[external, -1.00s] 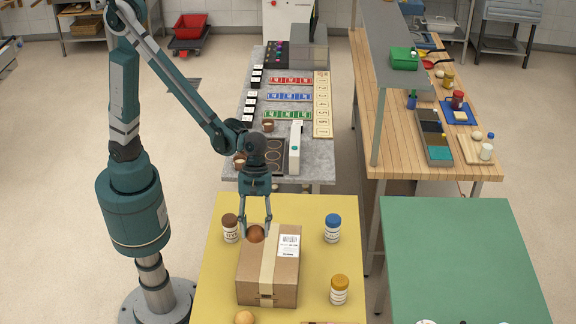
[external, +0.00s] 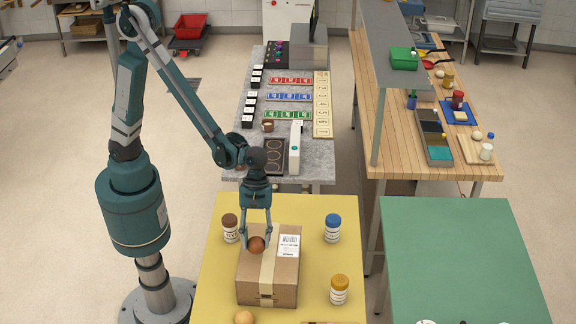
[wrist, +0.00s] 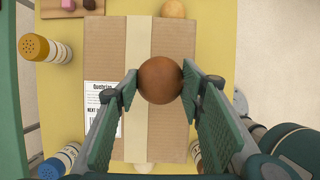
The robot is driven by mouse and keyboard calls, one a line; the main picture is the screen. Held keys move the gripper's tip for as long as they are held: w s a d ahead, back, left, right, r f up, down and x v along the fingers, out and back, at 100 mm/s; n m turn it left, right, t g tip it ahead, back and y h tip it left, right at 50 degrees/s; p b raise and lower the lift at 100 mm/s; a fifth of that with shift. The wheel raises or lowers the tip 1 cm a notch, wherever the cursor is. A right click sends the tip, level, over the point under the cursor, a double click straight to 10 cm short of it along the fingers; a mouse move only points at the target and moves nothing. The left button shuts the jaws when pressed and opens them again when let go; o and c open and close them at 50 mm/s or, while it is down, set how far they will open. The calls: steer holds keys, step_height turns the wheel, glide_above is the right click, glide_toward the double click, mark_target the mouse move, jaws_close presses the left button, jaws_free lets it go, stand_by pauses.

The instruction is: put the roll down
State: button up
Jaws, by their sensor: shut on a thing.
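The roll is a round brown ball-like piece (external: 256,244), also in the wrist view (wrist: 160,80). My gripper (external: 257,243) is shut on it, with one finger pad on each side, as the wrist view shows (wrist: 158,84). The roll is over the top of a closed cardboard box (external: 268,280) with a tape strip and a white label. I cannot tell whether the roll touches the box top or hangs just above it.
The box stands on a yellow table (external: 216,290). Around it are a brown-capped jar (external: 230,228), a blue-capped jar (external: 332,228) and an orange-capped jar (external: 339,290). A lighter round roll (external: 244,317) lies at the front. A green table (external: 460,255) to the right is mostly clear.

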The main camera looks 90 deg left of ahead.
mark_target(257, 247)
steer(key=shift+f, duration=0.1)
steer(key=shift+f, duration=2)
steer(key=shift+c, duration=0.2)
steer(key=shift+f, duration=0.1)
steer(key=o, duration=0.9)
steer(key=shift+c, duration=0.2)
steer(key=shift+r, duration=0.2)
steer(key=v, duration=1.1)
steer(key=shift+a+r, duration=0.25)
steer(key=shift+r, duration=0.1)
